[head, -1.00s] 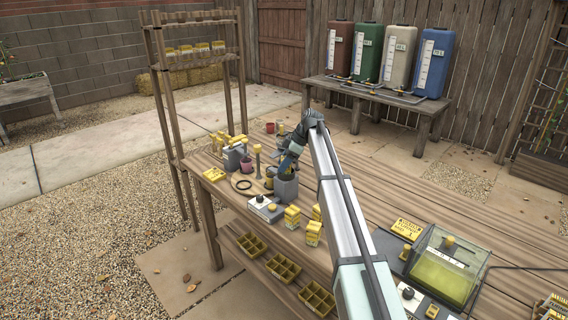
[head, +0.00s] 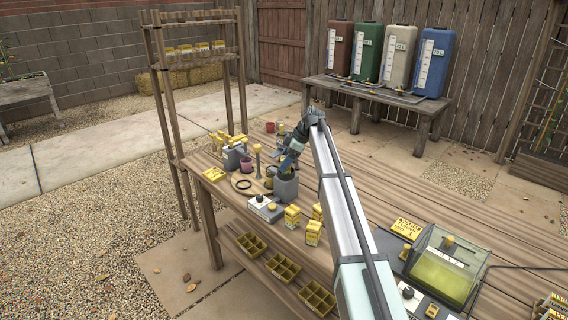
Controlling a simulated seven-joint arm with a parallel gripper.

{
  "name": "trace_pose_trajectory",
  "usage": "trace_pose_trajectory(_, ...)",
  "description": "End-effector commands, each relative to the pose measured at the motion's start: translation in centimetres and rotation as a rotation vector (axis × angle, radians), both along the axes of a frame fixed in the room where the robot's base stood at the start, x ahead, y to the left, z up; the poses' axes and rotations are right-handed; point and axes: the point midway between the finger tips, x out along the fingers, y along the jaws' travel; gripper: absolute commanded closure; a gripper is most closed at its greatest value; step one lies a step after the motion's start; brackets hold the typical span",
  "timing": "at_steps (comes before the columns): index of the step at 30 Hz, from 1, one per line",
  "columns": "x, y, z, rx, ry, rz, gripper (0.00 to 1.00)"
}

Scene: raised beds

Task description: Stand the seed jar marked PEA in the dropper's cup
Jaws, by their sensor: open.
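Several yellow-labelled jars stand on the wooden bench in the head view, one (head: 292,216) beside the grey control box, another (head: 313,233) nearer the bench's front edge. More jars (head: 203,49) stand on the tall shelf rack. Their markings are too small to read, so I cannot tell which is PEA. A grey square-sided container (head: 286,189) stands under my arm's end; I cannot tell whether it belongs to the dropper. The dropper's cup is not clearly identifiable. My gripper (head: 271,176) is open, small in view, low over the bench beside the grey container.
A round wooden board with a dark ring (head: 243,184) lies left of my gripper. A pinkish pot (head: 247,164) is behind it. A control box (head: 266,208) sits in front. A clear-lidded yellow-green case (head: 445,268) stands at right. Divided trays (head: 284,268) are below.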

Motion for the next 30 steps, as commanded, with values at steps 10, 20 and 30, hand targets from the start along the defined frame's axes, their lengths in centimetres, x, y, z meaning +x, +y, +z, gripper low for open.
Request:
trace_pose_trajectory(10, 0.1, -3.1, 5.5, 0.000, -0.002, -0.001, 0.27)
trace_pose_trajectory(20, 0.0, -5.2, 9.2, 0.000, -0.002, -0.001, 0.27)
trace_pose_trajectory(30, 0.0, -5.6, 9.7, 0.000, 0.000, 0.000, 0.27)
